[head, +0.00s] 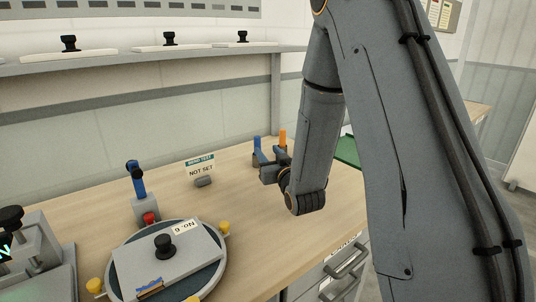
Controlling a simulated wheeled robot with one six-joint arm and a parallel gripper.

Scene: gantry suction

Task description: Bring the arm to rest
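My arm comes down from the top right of the head view and bends at the wrist above the right part of the bench. My gripper (269,158) is small and dark at the end of the wrist, pointing away from the camera. A blue upright piece (257,145) and an orange-topped one (282,138) show at it; I cannot tell if they are its fingers or things behind it. No held object can be made out. Whether the gripper touches the bench (240,235) is unclear.
A round fixture with a grey plate (140,262) labelled No. 6 stands front left, beside a blue-handled clamp (138,180). A NOT SET sign (201,168) stands behind. A shelf (100,68) holds several black-knobbed plates. A green surface (348,150) lies right. Mid-bench is clear.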

